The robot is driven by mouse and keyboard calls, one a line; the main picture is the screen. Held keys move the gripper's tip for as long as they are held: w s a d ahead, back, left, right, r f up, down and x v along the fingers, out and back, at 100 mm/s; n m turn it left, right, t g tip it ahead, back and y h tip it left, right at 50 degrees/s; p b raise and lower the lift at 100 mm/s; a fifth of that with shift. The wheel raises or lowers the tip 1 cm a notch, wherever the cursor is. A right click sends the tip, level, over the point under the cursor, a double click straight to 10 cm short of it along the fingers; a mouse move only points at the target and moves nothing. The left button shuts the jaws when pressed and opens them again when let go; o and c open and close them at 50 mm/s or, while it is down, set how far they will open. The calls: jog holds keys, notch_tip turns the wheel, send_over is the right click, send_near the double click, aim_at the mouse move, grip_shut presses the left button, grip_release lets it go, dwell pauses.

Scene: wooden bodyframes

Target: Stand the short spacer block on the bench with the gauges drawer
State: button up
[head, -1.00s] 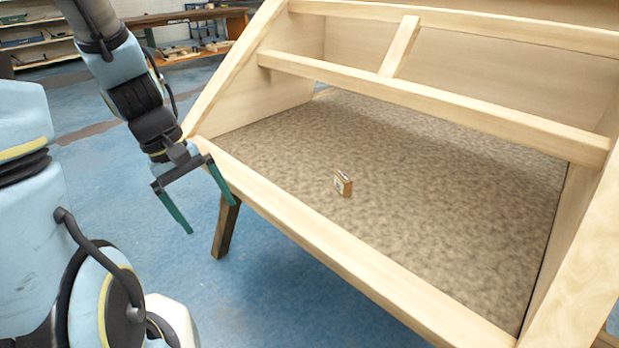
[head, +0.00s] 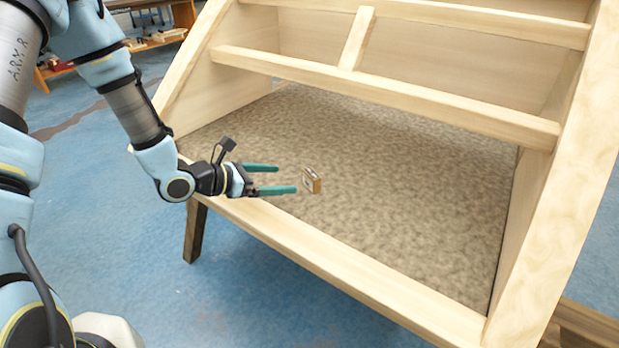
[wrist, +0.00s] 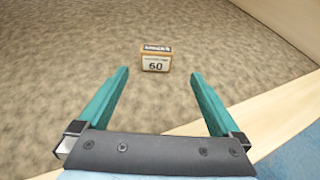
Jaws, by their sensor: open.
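A small block (head: 311,181), wooden at its edges with a pale labelled face, stands on the speckled carpeted floor of a wooden frame. In the wrist view the block (wrist: 156,59) shows a label reading "60" and lies ahead of the fingertips, roughly centred between them. My gripper (head: 286,178) is open and empty, its two green fingers pointing right toward the block in the head view. The fingers reach over the frame's front rail (head: 330,268). The bench with the gauges drawer cannot be made out for certain in these views.
A crossbar (head: 400,95) with a short upright strut (head: 357,38) spans the frame above the carpet. The carpet (head: 420,190) around the block is clear. A bench (head: 150,42) with items on it stands at the far back left across the blue floor.

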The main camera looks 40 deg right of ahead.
aim_at(307, 176)
jog(key=x, duration=0.3)
jog(key=p+x, duration=0.1)
jog(key=x, duration=0.3)
jog(key=p+x, duration=0.1)
jog(key=x, duration=0.3)
jog(key=shift+w+d, duration=0.1)
jog(key=shift+w, duration=0.2)
jog(key=shift+r, duration=0.15)
jog(key=c, duration=1.4)
